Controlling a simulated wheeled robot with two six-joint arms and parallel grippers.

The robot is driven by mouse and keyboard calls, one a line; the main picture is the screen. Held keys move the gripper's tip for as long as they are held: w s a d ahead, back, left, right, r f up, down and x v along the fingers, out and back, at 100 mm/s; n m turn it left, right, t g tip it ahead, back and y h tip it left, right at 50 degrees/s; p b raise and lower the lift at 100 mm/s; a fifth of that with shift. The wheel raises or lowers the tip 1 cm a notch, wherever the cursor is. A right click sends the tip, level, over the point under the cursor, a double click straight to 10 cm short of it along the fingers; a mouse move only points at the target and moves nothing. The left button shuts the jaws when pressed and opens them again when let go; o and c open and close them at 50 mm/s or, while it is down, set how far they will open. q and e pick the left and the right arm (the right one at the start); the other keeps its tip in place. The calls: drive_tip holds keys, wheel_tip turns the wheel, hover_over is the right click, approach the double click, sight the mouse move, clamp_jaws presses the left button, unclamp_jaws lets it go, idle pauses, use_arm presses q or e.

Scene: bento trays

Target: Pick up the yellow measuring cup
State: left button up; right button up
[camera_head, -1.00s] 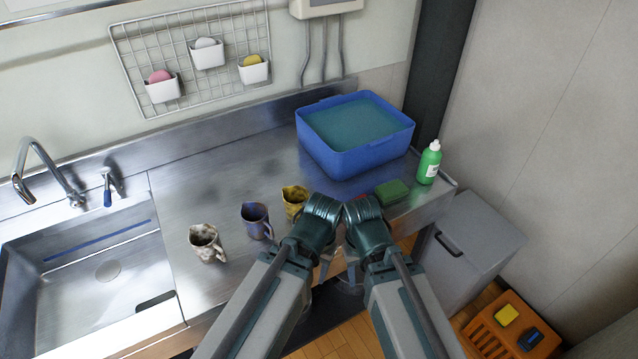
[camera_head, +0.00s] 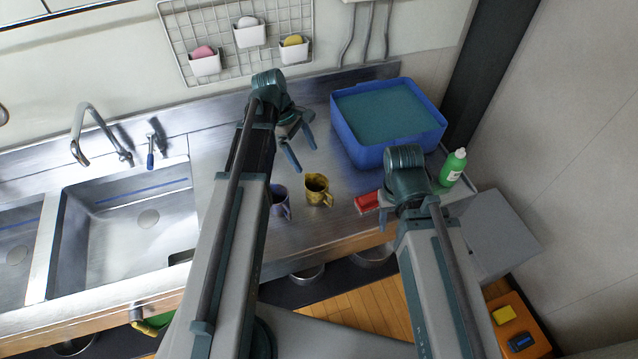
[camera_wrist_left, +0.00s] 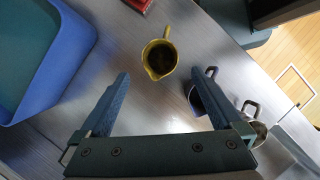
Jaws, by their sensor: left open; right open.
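The yellow measuring cup (camera_head: 317,192) stands upright on the steel counter, its handle toward the front right. In the left wrist view the cup (camera_wrist_left: 160,62) shows from above, just beyond the fingertips and centred between them. My left gripper (camera_head: 302,157) is open and empty, above the counter behind and slightly left of the cup, apart from it. Its two fingers also show spread in the left wrist view (camera_wrist_left: 161,88). My right gripper (camera_head: 385,215) is open near the counter's front edge, right of the cup, mostly hidden by its own wrist.
A blue cup (camera_head: 280,203), partly behind my left arm, stands left of the yellow one. A spotted cup (camera_wrist_left: 257,131) shows in the left wrist view. The sink (camera_head: 130,215) is left.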

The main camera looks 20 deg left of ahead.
use_arm(q)
drive_tip(key=b, duration=1.3)
approach(319, 183)
drive_tip(key=shift+n, duration=0.3)
drive_tip(key=s+d+f, duration=0.2)
drive_tip(key=d+f, duration=0.1)
drive_tip(key=s+d+f, duration=0.1)
drive_tip(key=f, duration=0.1)
drive_tip(key=shift+s+d+f, duration=0.1)
drive_tip(key=shift+s+d, duration=0.2)
drive_tip(key=c, duration=1.1)
